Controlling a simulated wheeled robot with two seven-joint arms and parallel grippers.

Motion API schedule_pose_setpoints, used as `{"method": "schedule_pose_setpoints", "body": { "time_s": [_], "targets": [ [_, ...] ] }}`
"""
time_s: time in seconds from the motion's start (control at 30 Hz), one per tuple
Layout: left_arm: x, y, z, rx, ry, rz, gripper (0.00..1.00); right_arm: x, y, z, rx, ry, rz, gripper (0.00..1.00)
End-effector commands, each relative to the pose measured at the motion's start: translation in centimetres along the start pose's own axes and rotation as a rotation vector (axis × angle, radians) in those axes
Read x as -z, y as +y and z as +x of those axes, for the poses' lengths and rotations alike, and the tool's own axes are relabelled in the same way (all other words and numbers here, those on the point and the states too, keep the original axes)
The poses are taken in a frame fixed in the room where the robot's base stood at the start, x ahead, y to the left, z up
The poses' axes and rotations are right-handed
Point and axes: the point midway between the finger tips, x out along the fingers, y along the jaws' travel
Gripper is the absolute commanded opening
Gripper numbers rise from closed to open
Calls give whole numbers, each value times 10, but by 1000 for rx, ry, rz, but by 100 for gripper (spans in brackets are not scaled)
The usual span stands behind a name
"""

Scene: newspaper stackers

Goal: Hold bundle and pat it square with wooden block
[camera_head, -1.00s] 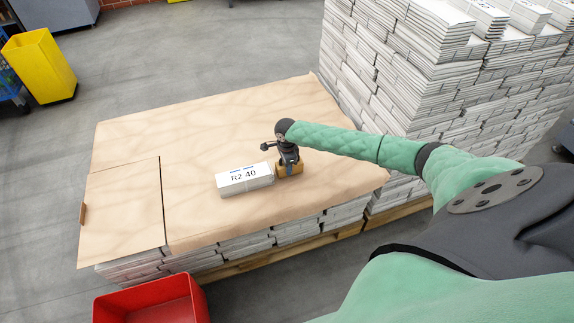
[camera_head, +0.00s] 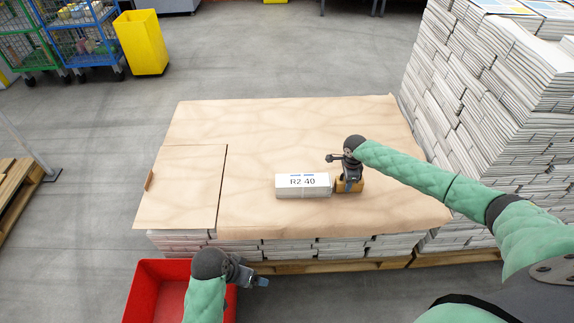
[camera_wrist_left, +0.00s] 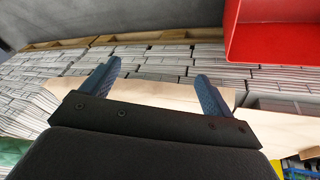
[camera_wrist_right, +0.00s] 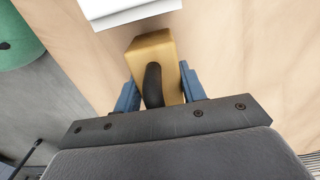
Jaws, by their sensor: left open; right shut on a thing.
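The white bundle (camera_head: 302,186), labelled "R2 40", lies flat on the brown sheet (camera_head: 290,125) that covers the low stack. The wooden block (camera_head: 357,187) is close against or just beside the bundle's right end in the head view. My right gripper (camera_head: 350,181) is shut on the block; the right wrist view shows the block (camera_wrist_right: 156,50) and its dark handle (camera_wrist_right: 153,86) between the blue fingers, with the bundle (camera_wrist_right: 125,8) beyond. My left gripper (camera_head: 262,282) is open and empty in front of the stack, near the red bin. The left wrist view shows its fingers (camera_wrist_left: 155,88) apart.
The red bin (camera_head: 143,290) stands in front of the stack. A separate board (camera_head: 180,190) lies on the sheet's left side. A tall stack of newspapers (camera_head: 470,120) rises at the right. A yellow bin (camera_head: 142,45) stands at the far left. The sheet behind the bundle is clear.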

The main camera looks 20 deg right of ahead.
Motion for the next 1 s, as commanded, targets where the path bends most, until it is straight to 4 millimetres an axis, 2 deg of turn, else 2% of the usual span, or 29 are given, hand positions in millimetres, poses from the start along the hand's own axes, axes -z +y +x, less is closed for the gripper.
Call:
{"method": "schedule_pose_setpoints", "body": {
  "time_s": [0.03, 0.1, 0.5, 1.0],
  "targets": [
    [16, 1, 7, -14, 6, 37, 87, 0, 0, 0, 0, 0, 0, 11],
    [34, 4, 16, -35, 12, 89, 87, 0, 0, 0, 0, 0, 0, 11],
    [133, 19, 59, -132, 30, 378, 87, 0, 0, 0, 0, 0, 0, 11],
    [242, 23, 91, -206, 19, 708, 87, 0, 0, 0, 0, 0, 0, 11]
  ]
}}
